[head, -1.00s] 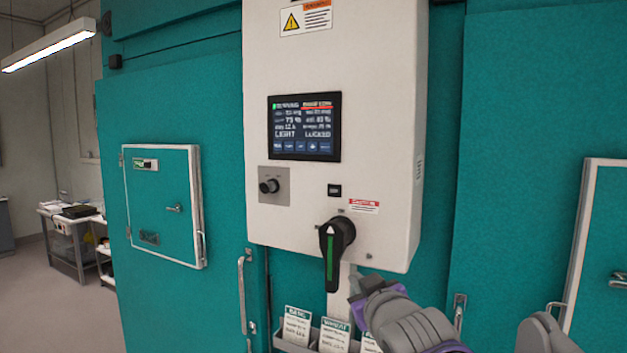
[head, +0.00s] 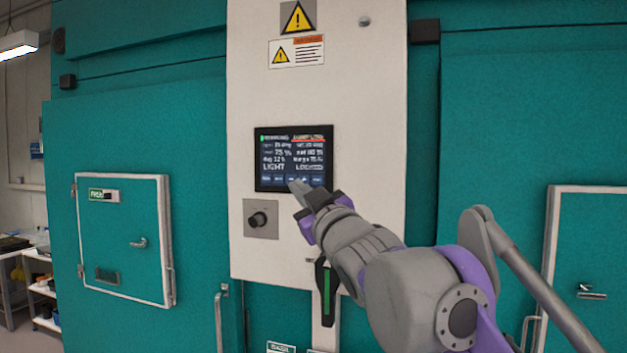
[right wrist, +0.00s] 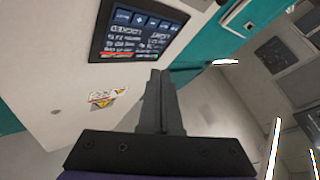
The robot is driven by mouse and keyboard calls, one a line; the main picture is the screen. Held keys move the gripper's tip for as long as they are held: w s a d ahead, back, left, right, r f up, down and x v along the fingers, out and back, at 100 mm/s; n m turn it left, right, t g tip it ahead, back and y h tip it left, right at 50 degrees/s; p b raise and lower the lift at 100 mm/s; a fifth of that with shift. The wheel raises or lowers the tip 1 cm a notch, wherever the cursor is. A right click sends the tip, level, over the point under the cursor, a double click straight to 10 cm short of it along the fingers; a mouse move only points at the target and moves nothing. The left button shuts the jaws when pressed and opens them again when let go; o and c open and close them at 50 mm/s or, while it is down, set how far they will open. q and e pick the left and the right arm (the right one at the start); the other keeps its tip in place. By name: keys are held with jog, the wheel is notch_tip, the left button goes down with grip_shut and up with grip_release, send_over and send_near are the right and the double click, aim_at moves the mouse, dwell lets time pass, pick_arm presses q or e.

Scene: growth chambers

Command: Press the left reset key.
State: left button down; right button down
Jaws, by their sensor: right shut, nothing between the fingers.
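A dark touchscreen (head: 293,150) is set in the white control cabinet (head: 365,110), with a row of small blue keys (head: 268,179) along its bottom edge. Their labels are too small to read, so I cannot tell which is the left reset key. My right gripper (head: 299,188) is shut and empty. Its tips overlap the middle of the key row in the head view and hide part of it; I cannot tell whether they touch. In the right wrist view the closed fingers (right wrist: 159,75) are beside the screen (right wrist: 140,28), which appears upside down. My left gripper is not in view.
A black knob (head: 258,219) on a grey plate sits below the screen's left side. Teal chamber doors (head: 125,235) flank the cabinet. The cabinet face above the screen is clear of my arm.

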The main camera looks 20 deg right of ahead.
aim_at(317, 184)
jog(key=shift+d, duration=0.15)
jog(key=w+d, duration=0.1)
jog(key=w, duration=0.1)
jog(key=w+d, duration=0.3)
jog(key=w, duration=0.1)
jog(key=shift+w+d+r, duration=0.1)
jog(key=shift+w+d, duration=0.1)
jog(key=shift+w, duration=0.1)
jog(key=shift+w+d, duration=0.2)
jog(key=shift+w, duration=0.25)
jog(key=shift+s, duration=0.15)
dwell(1.6)
